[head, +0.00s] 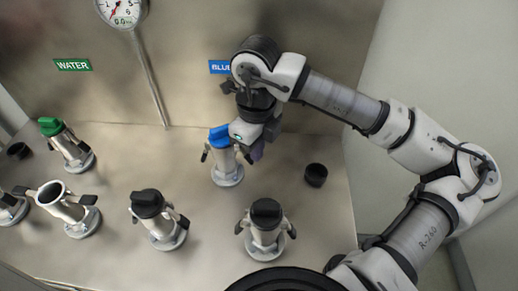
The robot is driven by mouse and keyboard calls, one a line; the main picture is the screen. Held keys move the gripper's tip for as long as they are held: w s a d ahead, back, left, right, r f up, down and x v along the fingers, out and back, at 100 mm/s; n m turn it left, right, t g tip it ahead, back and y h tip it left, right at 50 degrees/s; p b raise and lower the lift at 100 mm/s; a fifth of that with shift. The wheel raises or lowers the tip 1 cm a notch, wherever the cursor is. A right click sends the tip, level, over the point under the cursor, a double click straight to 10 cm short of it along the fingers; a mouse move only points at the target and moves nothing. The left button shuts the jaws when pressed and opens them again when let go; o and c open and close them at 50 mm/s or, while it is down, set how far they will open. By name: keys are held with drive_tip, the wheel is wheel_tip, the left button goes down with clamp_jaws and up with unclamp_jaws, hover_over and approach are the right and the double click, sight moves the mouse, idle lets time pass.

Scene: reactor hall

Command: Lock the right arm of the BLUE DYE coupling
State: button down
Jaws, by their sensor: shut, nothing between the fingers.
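The BLUE DYE coupling (226,168) stands upright on the steel deck with a blue cap on top. Its label (218,67) on the back wall is partly covered by my arm, so only the start of the word shows. The coupling's left arm (205,153) hangs at its left side. Its right arm is largely hidden by my gripper, and I cannot tell its position. My gripper (257,152) is just to the right of the coupling's top, shut and empty. I cannot tell whether it touches the coupling.
Black-capped couplings (265,228) and (158,219) stand in front. A green-capped coupling (70,147) is at the left under the WATER label (73,65). An uncapped coupling (63,207) is nearby. A loose black cap (316,174) lies to the right.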

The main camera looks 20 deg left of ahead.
drive_tip(key=shift+a+f, duration=0.15)
drive_tip(key=shift+f, duration=0.1)
drive_tip(key=shift+r, duration=0.1)
wheel_tip(320, 180, up, 7)
drive_tip(key=d+p, duration=0.1)
drive_tip(key=p, duration=0.2)
drive_tip(key=shift+d, duration=0.15)
idle(0.7)
